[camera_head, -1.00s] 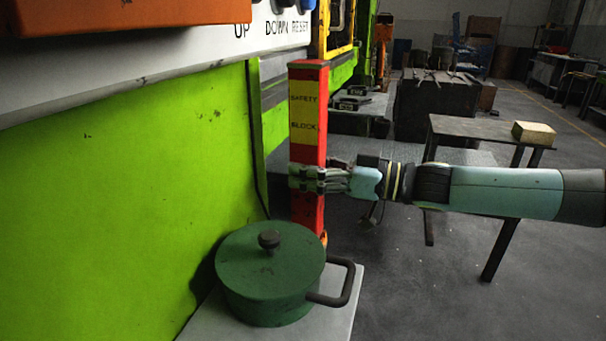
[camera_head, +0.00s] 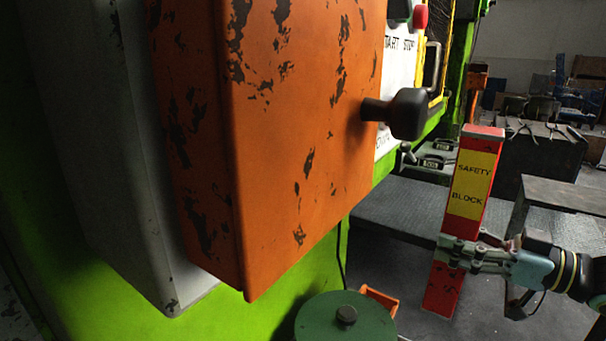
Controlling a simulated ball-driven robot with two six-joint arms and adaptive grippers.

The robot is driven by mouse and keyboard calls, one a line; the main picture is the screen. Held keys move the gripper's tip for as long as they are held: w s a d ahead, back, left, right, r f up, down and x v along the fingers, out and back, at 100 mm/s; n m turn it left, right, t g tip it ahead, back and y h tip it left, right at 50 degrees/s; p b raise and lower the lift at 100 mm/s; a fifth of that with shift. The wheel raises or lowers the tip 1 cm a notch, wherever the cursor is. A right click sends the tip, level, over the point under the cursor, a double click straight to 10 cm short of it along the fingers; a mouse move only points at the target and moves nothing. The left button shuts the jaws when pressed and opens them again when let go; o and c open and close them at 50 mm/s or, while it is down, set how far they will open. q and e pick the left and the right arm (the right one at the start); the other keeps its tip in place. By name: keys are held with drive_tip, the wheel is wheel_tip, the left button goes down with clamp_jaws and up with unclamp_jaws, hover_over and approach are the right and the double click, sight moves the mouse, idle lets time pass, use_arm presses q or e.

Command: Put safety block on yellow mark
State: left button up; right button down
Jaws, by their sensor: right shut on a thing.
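The safety block (camera_head: 468,205) is a tall red bar with a yellow label reading SAFETY BLOCK. It shows at the right of the head view, tilted slightly, with its top leaning right. My right gripper (camera_head: 460,254) is shut around its lower half, with the arm coming in from the right. The block's lower end shows below the fingers, and the floor shows behind it. I cannot make out a yellow mark in this view. My left gripper is not in view.
An orange cabinet (camera_head: 290,120) with a black knob (camera_head: 400,113) fills the near middle. A green lidded pot (camera_head: 345,318) stands below it, with an orange bin (camera_head: 380,298) behind. A dark table (camera_head: 565,196) stands at right. Open floor lies around the block.

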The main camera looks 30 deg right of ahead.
sight(441, 295)
wheel_tip(441, 295, down, 12)
drive_tip(key=b, duration=1)
drive_tip(key=shift+r, duration=0.1)
